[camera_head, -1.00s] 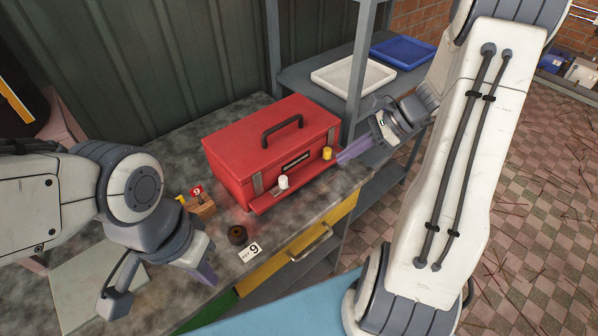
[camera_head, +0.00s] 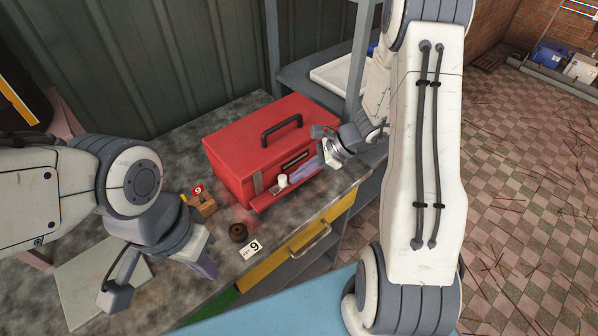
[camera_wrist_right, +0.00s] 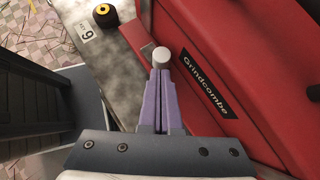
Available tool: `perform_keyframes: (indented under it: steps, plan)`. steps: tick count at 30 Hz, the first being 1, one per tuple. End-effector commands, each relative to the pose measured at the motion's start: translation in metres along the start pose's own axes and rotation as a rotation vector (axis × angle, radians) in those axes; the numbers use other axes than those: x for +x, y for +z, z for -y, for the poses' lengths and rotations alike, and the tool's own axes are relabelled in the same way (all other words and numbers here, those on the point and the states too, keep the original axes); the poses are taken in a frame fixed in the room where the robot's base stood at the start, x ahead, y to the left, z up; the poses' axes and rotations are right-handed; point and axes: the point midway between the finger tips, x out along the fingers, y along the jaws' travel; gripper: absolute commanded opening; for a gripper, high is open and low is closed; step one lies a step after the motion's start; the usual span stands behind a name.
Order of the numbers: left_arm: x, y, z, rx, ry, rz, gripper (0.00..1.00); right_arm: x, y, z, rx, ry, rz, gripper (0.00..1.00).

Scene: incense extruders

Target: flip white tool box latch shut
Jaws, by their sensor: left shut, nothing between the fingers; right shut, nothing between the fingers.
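The red tool box (camera_head: 232,150) stands on the bench with its lid down and a red flap (camera_head: 262,203) sticking out along its front. The white latch knob (camera_head: 282,181) sits at this flap, towards its left part. My right gripper (camera_head: 292,178) is shut and empty, its purple fingertips right beside the white knob. In the right wrist view the white knob (camera_wrist_right: 159,56) is just beyond the fingertips (camera_wrist_right: 160,73); I cannot tell whether they touch. The yellow knob is hidden behind my right gripper. My left gripper (camera_head: 207,268) is shut and empty over the bench at left.
A dark round piece (camera_head: 238,232) and a white number card (camera_head: 251,249) lie in front of the box. A small wooden block (camera_head: 203,205) stands left of it. A shelf post (camera_head: 357,62) rises at the box's right. A white tray (camera_head: 338,76) is behind.

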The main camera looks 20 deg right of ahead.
Motion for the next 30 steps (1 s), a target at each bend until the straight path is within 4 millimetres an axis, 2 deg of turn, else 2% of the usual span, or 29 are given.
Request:
perform_keyframes:
  steps: [10, 18, 30]
  plan:
    - [0.001, 0.0, 0.0, 0.0, 0.0, 0.0, 0.0, 0.002, 0.001, -0.001, 0.0, 0.001, 0.0, 0.0]
    - [0.018, 0.001, 0.001, 0.0, 0.0, 0.0, 0.0, 0.023, 0.021, -0.024, -0.001, 0.001, 0.001, 0.0]
    - [0.016, 0.001, 0.001, 0.0, 0.0, 0.0, 0.0, 0.024, 0.024, -0.026, -0.001, 0.005, 0.004, 0.0]
